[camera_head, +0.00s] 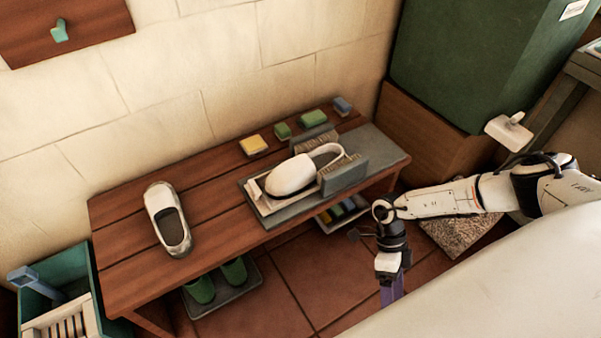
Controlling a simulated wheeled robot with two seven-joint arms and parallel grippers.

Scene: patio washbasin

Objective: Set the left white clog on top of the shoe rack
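One white clog (158,201) lies at the left end of the slatted wooden bench (125,265), its dark opening toward the front. A second white clog (291,177) with a heel strap rests on a grey boot-scraper-like tray (258,207) between upright brushes, farther right on the bench. The bench seems to be the shoe rack, with things stored below it. My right gripper (392,290) hangs in front of the bench's right end, apart from both clogs. It points down; a purple part shows at its tip, and I cannot tell its opening. My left gripper is not in view.
Yellow, green and blue blocks (253,145) line the bench's back edge. Green shoes (234,271) stand on a low tray underneath. A green crate (60,290) stands at lower left. A green cabinet (470,60) is behind right. Bare bench lies between the clogs.

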